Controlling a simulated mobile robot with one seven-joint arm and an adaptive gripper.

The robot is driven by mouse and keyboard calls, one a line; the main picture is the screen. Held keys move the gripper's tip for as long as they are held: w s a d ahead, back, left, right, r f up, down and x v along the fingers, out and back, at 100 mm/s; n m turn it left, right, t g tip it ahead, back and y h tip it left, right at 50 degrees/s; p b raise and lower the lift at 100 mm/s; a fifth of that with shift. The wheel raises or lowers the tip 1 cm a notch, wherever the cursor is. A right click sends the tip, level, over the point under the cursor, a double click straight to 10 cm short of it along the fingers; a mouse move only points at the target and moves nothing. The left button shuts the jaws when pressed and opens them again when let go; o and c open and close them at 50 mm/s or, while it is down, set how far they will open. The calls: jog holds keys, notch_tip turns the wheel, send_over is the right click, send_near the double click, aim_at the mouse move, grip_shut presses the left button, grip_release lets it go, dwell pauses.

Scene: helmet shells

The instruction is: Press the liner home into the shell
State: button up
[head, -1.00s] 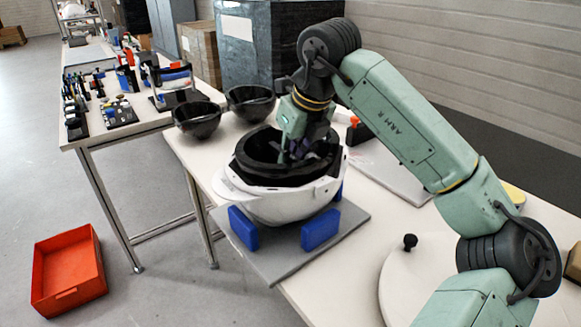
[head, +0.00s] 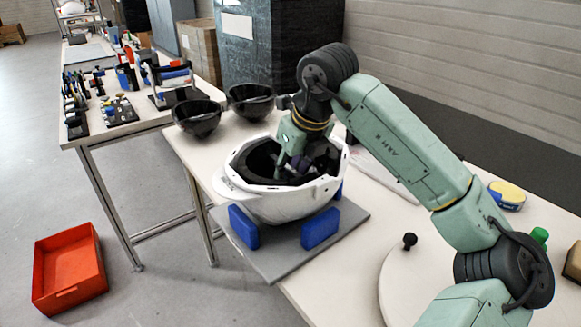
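The white helmet shell (head: 275,203) rests open side up on a grey plate with blue blocks around it. The black liner (head: 262,160) sits down inside the shell, its rim roughly level with the shell's rim. My gripper (head: 300,163) points down into the liner. Its fingers reach inside the liner and are partly hidden by the dark interior, so I cannot tell whether they are open or shut or whether they touch the liner.
The grey plate (head: 273,265) carries blue blocks (head: 320,229). Two black bowl-shaped liners (head: 197,118) stand behind on the table. A white disc with a black knob (head: 409,241) lies at the front right. An orange crate (head: 68,267) is on the floor at left.

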jog(key=b+v, duration=0.1)
jog(key=v, duration=1.1)
jog(key=shift+r, duration=0.2)
jog(key=shift+w, duration=0.1)
